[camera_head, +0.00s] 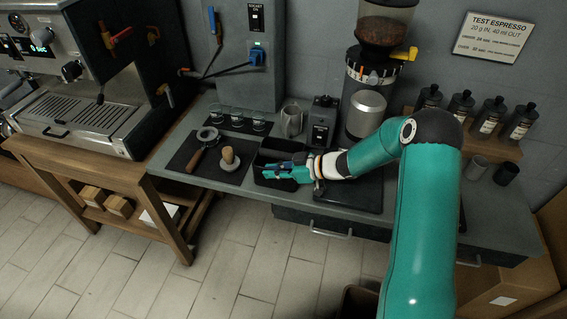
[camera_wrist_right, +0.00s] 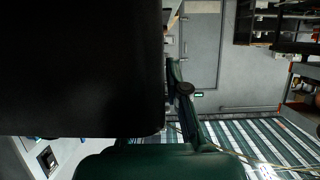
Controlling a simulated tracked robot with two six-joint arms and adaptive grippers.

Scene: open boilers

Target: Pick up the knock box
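The knock box (camera_head: 262,163) is a black open box on the counter, between the dark mat with the tamper and the grinder. My right gripper (camera_head: 284,172), teal and dark, reaches in from the right and lies across the box, covering part of it. Whether its fingers touch or grip the box wall is hidden. In the right wrist view a large black surface (camera_wrist_right: 80,65), which looks like the knock box up close, fills the upper left beside dark green gripper parts (camera_wrist_right: 184,100). The finger opening cannot be made out. My left gripper is not in view.
A portafilter (camera_head: 207,136) and a tamper (camera_head: 229,158) lie left of the box. Small glasses (camera_head: 237,118), a metal pitcher (camera_head: 291,121) and the grinder (camera_head: 366,100) stand behind. An espresso machine (camera_head: 75,75) is at left.

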